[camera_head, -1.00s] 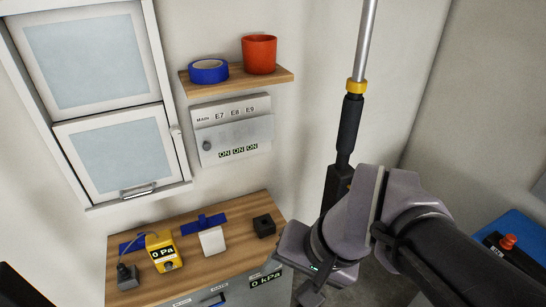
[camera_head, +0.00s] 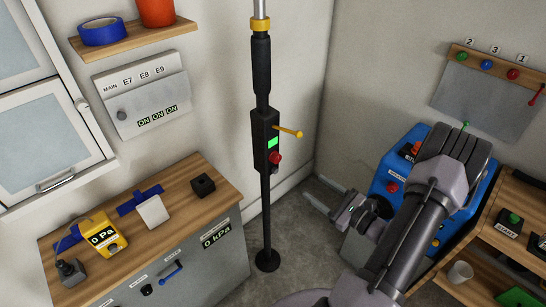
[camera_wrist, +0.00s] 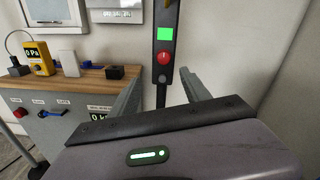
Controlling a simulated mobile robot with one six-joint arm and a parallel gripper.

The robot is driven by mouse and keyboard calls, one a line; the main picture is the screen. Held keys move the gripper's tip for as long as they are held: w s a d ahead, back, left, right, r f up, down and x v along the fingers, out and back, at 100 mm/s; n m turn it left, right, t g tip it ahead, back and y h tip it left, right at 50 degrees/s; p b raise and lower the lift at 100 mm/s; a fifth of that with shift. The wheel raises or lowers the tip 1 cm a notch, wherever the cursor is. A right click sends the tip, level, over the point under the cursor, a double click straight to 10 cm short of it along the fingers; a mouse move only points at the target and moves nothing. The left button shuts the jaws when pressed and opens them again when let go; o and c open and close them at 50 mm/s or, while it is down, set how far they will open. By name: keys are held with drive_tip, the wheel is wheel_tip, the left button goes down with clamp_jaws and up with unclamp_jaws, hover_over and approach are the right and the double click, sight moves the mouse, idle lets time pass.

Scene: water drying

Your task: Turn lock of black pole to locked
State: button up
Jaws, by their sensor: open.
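The black pole (camera_head: 265,205) stands upright on a round floor base near the corner. Its control box (camera_head: 264,140) carries a lit green screen (camera_head: 272,142), a yellow lever (camera_head: 288,131) pointing right and a red knob (camera_head: 275,158). In the wrist view the green screen (camera_wrist: 165,34) is above the red knob (camera_wrist: 164,58), which shows a pale mark; a grey button (camera_wrist: 162,78) is below it. I cannot tell which control is the lock or its state. My gripper (camera_head: 314,190) is open and empty, apart from the pole; its fingers (camera_wrist: 160,76) flank the pole's lower box in the wrist view.
A wooden-topped cabinet (camera_head: 100,255) with a yellow gauge (camera_head: 97,235) stands left. A wall panel (camera_head: 140,95) hangs above. A blue machine (camera_head: 400,180) and a wooden shelf (camera_head: 515,195) stand right, beside my arm. Floor around the pole base looks clear.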

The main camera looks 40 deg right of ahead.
sight(278, 160)
drive_tip(key=shift+m, duration=0.3)
drive_tip(key=w+b, duration=0.1)
drive_tip(key=w, duration=0.4)
drive_tip(key=w+b, duration=0.1)
drive_tip(key=w, duration=0.5)
drive_tip(key=w+a+b, duration=0.1)
drive_tip(key=w, duration=0.5)
drive_tip(key=shift+f+b, duration=0.3)
drive_tip(key=shift+b, duration=0.05)
clamp_jaws()
